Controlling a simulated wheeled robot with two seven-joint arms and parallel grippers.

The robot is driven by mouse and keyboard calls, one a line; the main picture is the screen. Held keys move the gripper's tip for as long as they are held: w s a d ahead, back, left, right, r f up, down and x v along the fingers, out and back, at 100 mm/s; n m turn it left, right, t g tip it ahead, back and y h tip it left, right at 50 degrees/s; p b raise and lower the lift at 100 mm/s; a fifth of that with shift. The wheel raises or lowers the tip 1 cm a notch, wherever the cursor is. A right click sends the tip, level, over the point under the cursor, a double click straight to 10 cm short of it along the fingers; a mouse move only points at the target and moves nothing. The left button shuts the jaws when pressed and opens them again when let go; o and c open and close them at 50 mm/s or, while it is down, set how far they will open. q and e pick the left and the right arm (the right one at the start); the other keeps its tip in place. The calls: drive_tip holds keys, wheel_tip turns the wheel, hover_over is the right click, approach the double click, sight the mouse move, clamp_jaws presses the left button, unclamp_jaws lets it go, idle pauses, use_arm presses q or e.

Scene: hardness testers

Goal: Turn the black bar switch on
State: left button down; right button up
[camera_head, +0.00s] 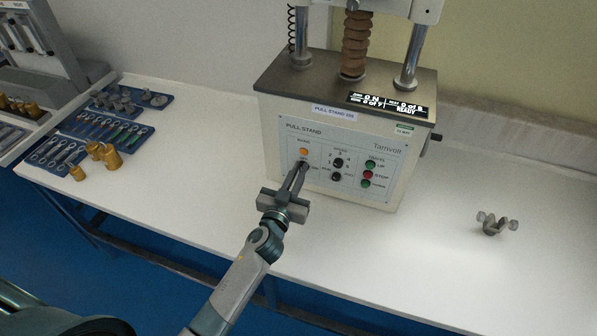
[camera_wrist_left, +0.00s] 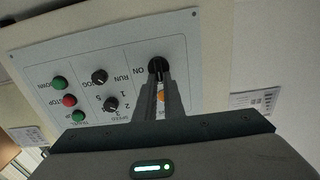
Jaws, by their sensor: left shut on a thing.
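The pull stand's front panel (camera_head: 320,187) carries the black bar switch (camera_head: 303,164) at its left, below an orange lamp (camera_head: 303,152). My left gripper (camera_head: 300,168) reaches up to the panel and is shut on the switch. In the left wrist view, the two fingertips (camera_wrist_left: 157,78) close around the dark switch knob (camera_wrist_left: 156,64), with the label "ON" beside it. The fingers hide much of the knob, so I cannot tell which way its bar points. My right gripper is not in view.
Two black knobs (camera_head: 338,163) and green and red buttons (camera_head: 368,175) sit right of the switch. The display (camera_head: 388,104) reads READY. A small metal clamp (camera_head: 495,223) lies at right. Blue trays (camera_head: 105,126) and brass parts (camera_head: 108,156) lie at left. The table front is clear.

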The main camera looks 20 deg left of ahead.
use_arm(q)
drive_tip(key=shift+d+f+m+b, duration=0.25)
drive_tip(key=shift+f+m+b, duration=0.05)
drive_tip(key=shift+m, duration=2.65)
drive_tip(key=shift+d+f+m+b, duration=0.25)
drive_tip(key=shift+d+m, duration=0.05)
drive_tip(key=shift+m, duration=2.6)
drive_tip(key=shift+d+f+m+b, duration=0.25)
drive_tip(key=shift+f+m+b, duration=0.05)
drive_tip(key=shift+m, duration=2.65)
drive_tip(key=c, duration=1.9)
unclamp_jaws()
drive_tip(key=shift+o, duration=0.2)
drive_tip(key=shift+s, duration=0.15)
